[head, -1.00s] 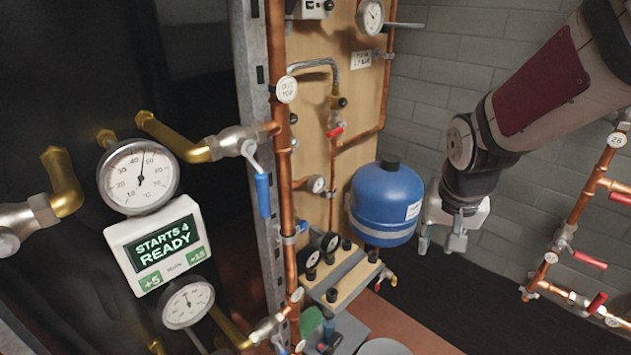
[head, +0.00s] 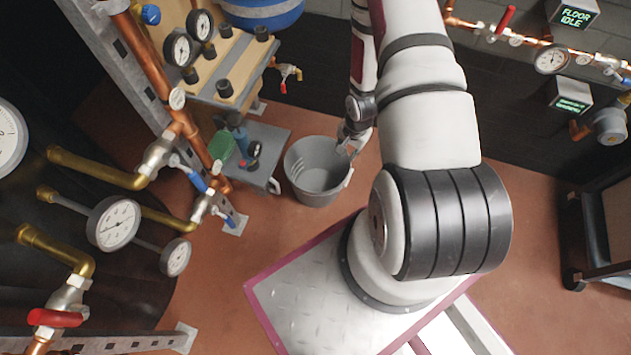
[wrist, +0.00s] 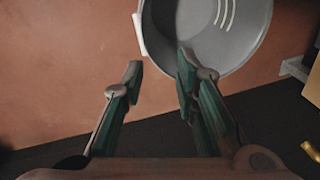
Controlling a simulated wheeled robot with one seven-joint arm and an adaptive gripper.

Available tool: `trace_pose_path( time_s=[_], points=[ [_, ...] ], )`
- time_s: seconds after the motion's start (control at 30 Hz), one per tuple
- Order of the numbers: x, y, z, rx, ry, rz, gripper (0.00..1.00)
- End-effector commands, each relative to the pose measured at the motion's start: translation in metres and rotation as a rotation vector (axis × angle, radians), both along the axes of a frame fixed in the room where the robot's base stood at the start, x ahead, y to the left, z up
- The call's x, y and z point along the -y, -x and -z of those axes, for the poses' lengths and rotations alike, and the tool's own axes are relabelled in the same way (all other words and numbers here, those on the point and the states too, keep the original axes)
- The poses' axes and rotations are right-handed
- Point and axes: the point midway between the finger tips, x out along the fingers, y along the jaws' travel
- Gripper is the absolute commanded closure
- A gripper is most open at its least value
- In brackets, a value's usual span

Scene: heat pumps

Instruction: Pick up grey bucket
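The grey bucket (head: 306,184) stands on the reddish floor, and I look down into its empty inside in the head view. It also shows at the top of the wrist view (wrist: 235,50), with a white handle piece (wrist: 139,35) at its left rim. My gripper (head: 350,146) is at the bucket's far right rim in the head view, partly hidden by my arm. In the wrist view my gripper (wrist: 158,75) is open, with the two fingers apart and the bucket's rim just beyond the right fingertip. I cannot tell whether that finger touches the rim.
A low grey platform (head: 272,144) with a green item and small tools stands left of the bucket. Copper pipes (head: 150,72) and gauges rise at the left. A dark cart (head: 600,215) stands at the right. The floor (head: 525,175) between my arm and the cart is clear.

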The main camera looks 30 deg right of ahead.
Motion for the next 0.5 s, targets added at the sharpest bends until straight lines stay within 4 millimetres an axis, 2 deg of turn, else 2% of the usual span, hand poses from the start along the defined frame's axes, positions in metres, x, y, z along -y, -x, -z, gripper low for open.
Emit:
trace_pose_path(
  time_s=[0.03, 0.1, 0.27, 0.5],
  points=[
    [-0.003, 0.01, 0.028, -0.007, -0.018, 0.024, 0.73],
    [-0.006, 0.019, 0.049, -0.007, -0.034, 0.053, 0.73],
    [-0.012, 0.03, 0.074, -0.009, -0.055, 0.085, 0.73],
    [-0.014, 0.027, 0.113, -0.008, -0.056, 0.088, 0.73]
  ],
)
